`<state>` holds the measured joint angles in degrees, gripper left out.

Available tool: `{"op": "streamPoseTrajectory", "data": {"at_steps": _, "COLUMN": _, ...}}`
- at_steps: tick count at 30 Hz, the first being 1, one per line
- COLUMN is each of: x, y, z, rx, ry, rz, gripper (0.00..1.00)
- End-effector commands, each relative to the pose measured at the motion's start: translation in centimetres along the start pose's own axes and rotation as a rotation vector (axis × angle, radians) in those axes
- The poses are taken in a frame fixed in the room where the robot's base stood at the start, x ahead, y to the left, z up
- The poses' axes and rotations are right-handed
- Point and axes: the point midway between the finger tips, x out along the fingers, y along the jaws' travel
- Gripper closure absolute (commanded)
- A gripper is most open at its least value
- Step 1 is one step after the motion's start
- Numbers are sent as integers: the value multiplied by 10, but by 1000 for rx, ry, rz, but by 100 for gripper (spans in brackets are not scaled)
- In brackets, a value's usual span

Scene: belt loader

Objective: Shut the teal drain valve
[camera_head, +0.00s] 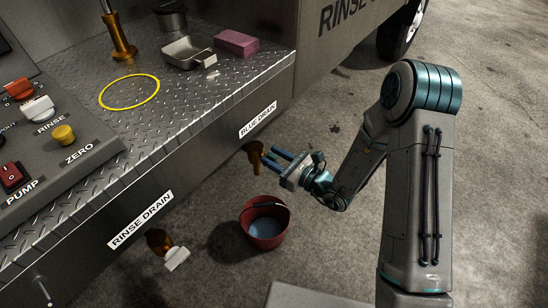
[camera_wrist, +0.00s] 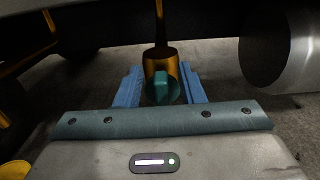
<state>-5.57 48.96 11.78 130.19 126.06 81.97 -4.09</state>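The teal drain valve handle (camera_wrist: 160,88) sits on the front of a brass drain pipe (camera_wrist: 158,62), seen in the wrist view. In the head view the brass pipe (camera_head: 254,150) hangs under the edge below the BLUE DRAIN label; I cannot make out the teal handle there. My gripper (camera_head: 271,158) points at this pipe from the right. In the wrist view my gripper (camera_wrist: 160,86) is open, with one blue finger on each side of the teal handle and a gap visible on both sides. I see no contact.
A red bucket (camera_head: 264,226) with bluish liquid stands on the floor below. A rinse drain (camera_head: 158,241) with a white handle (camera_head: 176,259) is at the lower left. The metal deck (camera_head: 200,105) overhangs the drains. Open concrete floor lies to the right.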

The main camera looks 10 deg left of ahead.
Motion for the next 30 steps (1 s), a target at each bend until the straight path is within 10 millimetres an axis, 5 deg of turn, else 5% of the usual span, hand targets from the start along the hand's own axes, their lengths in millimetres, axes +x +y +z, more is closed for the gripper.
{"op": "streamPoseTrajectory", "data": {"at_steps": 10, "x": 5, "y": 0, "z": 0, "rx": 1, "ry": 0, "rz": 0, "gripper": 65}}
{"op": "streamPoseTrajectory", "data": {"at_steps": 14, "x": 5, "y": 0, "z": 0, "rx": 1, "ry": 0, "rz": 0, "gripper": 98}}
{"op": "streamPoseTrajectory", "data": {"at_steps": 15, "x": 5, "y": 0, "z": 0, "rx": 1, "ry": 1, "rz": 1, "gripper": 100}}
{"op": "streamPoseTrajectory", "data": {"at_steps": 30, "x": 3, "y": -1, "z": -2, "rx": 75, "ry": 9, "rz": -1, "gripper": 100}}
